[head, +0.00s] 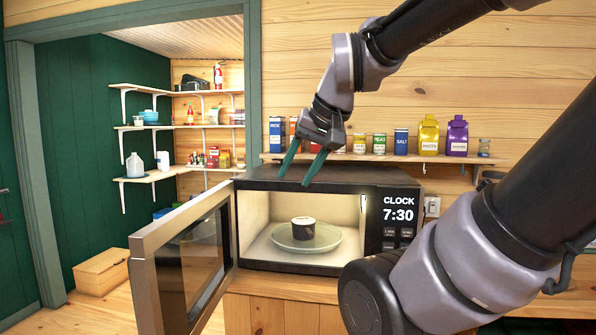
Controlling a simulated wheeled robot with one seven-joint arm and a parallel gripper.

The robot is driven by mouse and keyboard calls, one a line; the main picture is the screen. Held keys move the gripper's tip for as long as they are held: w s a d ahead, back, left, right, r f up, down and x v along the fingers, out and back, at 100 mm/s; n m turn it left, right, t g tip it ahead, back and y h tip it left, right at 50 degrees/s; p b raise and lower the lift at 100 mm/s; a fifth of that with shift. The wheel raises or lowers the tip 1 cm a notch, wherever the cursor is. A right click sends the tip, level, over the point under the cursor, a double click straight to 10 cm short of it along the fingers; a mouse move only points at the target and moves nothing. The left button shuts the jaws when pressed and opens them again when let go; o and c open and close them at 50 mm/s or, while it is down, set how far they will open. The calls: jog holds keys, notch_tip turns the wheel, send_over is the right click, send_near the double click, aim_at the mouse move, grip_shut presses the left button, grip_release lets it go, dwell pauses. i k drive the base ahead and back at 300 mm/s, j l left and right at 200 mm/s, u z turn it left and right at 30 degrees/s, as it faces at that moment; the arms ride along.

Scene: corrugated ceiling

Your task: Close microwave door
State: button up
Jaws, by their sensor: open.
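The black microwave (330,186) stands on a wooden cabinet with its lit cavity facing me. Its door (145,285) is hinged at the left and stands wide open, swung out toward me; it has a silver frame and a dark window.
A wall shelf (400,157) behind the microwave holds several boxes, cans and bags, near my arm. The wooden cabinet (270,312) is below the microwave. A wooden box (101,271) lies on the floor at the left. Open floor (85,312) shows left of the door.

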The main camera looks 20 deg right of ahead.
aim_at(184, 261)
jog(key=i+j+z, duration=0.1)
jog(key=j+z, duration=0.25)
jog(key=j, duration=0.45)
jog(key=j+z, duration=0.4)
jog(key=j, duration=0.4)
jog(key=j+z, duration=0.35)
jog(key=j, duration=0.5)
jog(key=k, duration=0.9)
